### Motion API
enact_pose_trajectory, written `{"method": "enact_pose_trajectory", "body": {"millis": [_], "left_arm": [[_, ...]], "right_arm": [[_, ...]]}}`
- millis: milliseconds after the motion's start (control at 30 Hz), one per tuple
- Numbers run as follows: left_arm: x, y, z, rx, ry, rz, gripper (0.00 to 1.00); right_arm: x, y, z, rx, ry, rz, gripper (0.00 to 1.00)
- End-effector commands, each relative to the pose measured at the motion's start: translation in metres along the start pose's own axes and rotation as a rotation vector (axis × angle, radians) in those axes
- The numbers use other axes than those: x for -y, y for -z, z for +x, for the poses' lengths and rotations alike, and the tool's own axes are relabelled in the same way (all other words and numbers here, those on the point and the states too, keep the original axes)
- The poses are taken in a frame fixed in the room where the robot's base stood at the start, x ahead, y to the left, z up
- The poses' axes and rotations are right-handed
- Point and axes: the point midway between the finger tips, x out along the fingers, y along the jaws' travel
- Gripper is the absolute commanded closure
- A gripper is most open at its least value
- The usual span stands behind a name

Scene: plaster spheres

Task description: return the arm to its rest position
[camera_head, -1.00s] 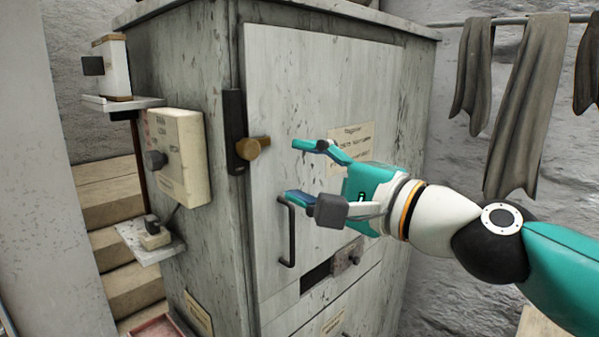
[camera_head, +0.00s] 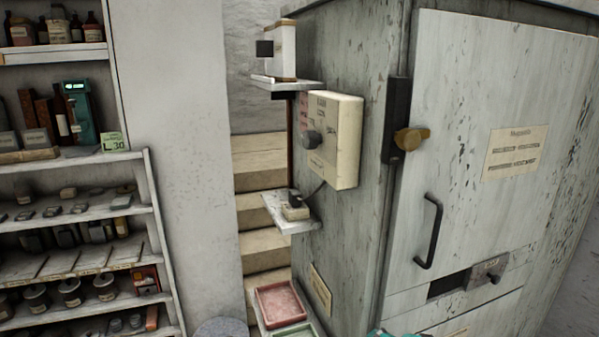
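Only a small teal sliver of my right arm or gripper (camera_head: 385,333) shows at the bottom edge, in front of the cabinet's lower part. The rest of it is out of the picture, so I cannot see its fingers or whether it holds anything. My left arm and gripper are not in view. The tall grey cabinet (camera_head: 470,130) stands at the right with its door closed. Its brass knob (camera_head: 410,139) and dark bar handle (camera_head: 430,232) are clear of my gripper.
A cream box with a dark knob (camera_head: 335,140) and two small shelves, upper (camera_head: 300,84) and lower (camera_head: 283,224), stick out at the cabinet's left side. A reddish tray (camera_head: 281,304) lies low by the steps (camera_head: 260,165). Crowded shelving (camera_head: 75,220) fills the left.

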Motion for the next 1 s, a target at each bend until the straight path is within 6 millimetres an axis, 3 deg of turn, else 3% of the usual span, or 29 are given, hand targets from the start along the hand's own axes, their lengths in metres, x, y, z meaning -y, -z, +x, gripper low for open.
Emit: {"method": "enact_pose_trajectory", "body": {"millis": [33,200,300,433,500,633,1000], "left_arm": [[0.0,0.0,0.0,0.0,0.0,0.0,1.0],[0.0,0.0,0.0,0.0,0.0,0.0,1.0],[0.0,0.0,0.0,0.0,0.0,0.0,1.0],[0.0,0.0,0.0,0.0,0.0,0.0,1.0],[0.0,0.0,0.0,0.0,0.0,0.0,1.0],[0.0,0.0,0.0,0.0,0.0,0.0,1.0],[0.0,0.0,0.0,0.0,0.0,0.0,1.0]], "right_arm": [[-0.035,-0.021,0.021,0.049,-0.069,-0.049,0.4],[-0.136,-0.094,0.061,0.223,-0.225,-0.233,0.4],[-0.192,-0.142,0.067,0.349,-0.285,-0.332,0.4],[-0.246,-0.198,0.061,0.503,-0.319,-0.431,0.4],[-0.265,-0.221,0.055,0.568,-0.322,-0.468,0.4],[-0.285,-0.247,0.045,0.642,-0.317,-0.507,0.4],[-0.289,-0.254,0.043,0.662,-0.314,-0.519,0.4]]}}
